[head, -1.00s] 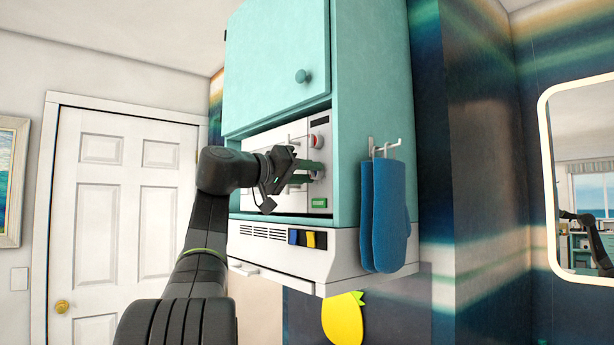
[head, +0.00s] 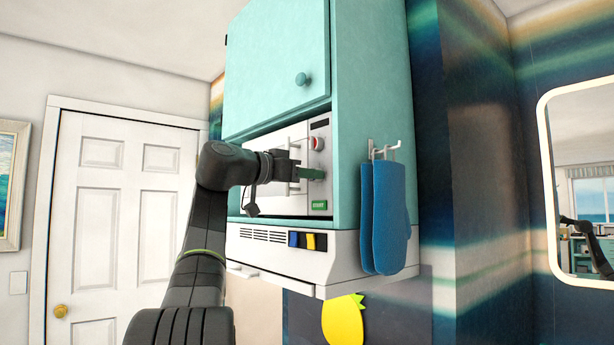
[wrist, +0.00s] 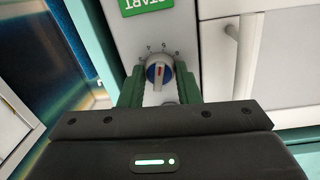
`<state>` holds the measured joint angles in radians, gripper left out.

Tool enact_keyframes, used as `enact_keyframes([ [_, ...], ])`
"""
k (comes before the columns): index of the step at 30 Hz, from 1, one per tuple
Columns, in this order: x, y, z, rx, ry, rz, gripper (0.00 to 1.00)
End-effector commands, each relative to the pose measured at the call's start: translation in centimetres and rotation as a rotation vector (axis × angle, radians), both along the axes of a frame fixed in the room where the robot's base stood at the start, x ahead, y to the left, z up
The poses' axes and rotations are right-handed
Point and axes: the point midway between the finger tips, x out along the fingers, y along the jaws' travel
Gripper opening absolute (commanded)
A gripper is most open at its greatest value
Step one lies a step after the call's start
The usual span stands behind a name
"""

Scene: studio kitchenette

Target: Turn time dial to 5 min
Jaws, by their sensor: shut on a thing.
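The microwave (head: 283,206) sits in the open bay of the turquoise cabinet. My gripper (head: 312,174) reaches its control panel from the left, at the lower dial above the green START button (head: 319,205). In the wrist view the panel appears upside down, with START (wrist: 146,4) at the top. The round dial (wrist: 158,73), with a blue face, a pale grip bar and a red mark, is between my green fingers (wrist: 159,92), which are shut on it. Small numbers ring the dial, too small to read surely. A second dial (head: 317,143) with red on it is above my gripper.
The microwave door handle (wrist: 236,48) is close beside the fingers. Blue oven mitts (head: 385,215) hang on the cabinet's right side. A white range hood (head: 335,265) is below the microwave. The cabinet door (head: 275,60) above is shut.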

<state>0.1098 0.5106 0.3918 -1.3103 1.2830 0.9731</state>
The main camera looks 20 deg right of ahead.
Motion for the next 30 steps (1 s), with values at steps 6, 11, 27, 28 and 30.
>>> enact_keyframes([
  [6, 0.11, -0.04, -0.32, 0.018, -0.031, -0.002, 0.07],
  [11, 0.11, -0.04, -0.33, 0.021, -0.036, -0.002, 0.07],
  [27, 0.05, -0.03, -0.17, 0.017, -0.037, -0.001, 0.51],
  [28, 0.04, -0.02, -0.15, 0.017, -0.037, -0.001, 0.51],
  [30, 0.03, 0.03, -0.13, 0.016, -0.037, -0.001, 0.51],
])
